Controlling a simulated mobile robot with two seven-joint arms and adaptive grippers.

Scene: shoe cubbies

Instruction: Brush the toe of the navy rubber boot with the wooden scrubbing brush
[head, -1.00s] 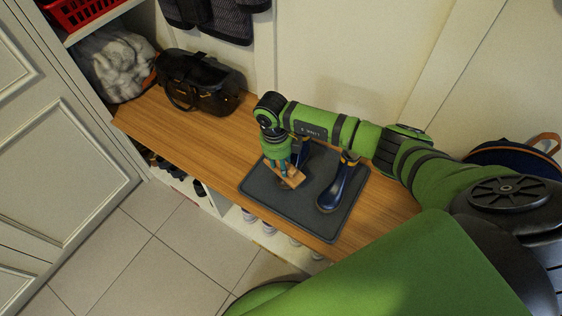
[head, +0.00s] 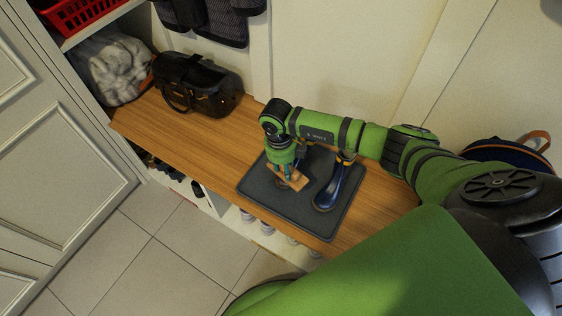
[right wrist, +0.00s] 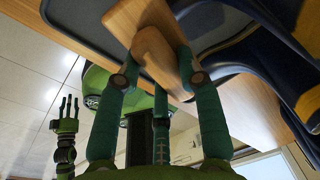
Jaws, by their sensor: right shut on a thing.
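My right gripper (head: 286,172) is shut on the wooden scrubbing brush (head: 294,181), seen over the left part of the dark tray. In the right wrist view the fingers pinch the brush's wooden grip (right wrist: 157,62). One navy rubber boot (head: 340,186) with yellow trim stands on the tray, toe towards the front, right of the brush. Its partner (head: 302,153) is mostly hidden behind my right gripper. In the right wrist view navy rubber (right wrist: 240,62) lies close behind the brush; I cannot tell whether they touch. My left gripper (right wrist: 69,106) is open and empty, far off.
The dark tray (head: 330,224) lies on the wooden bench (head: 190,140). A black bag (head: 200,88) and a grey fluffy item (head: 108,66) sit at the bench's left end. Shoes fill cubbies below. A navy bag (head: 512,155) is at right. Bench left of the tray is clear.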

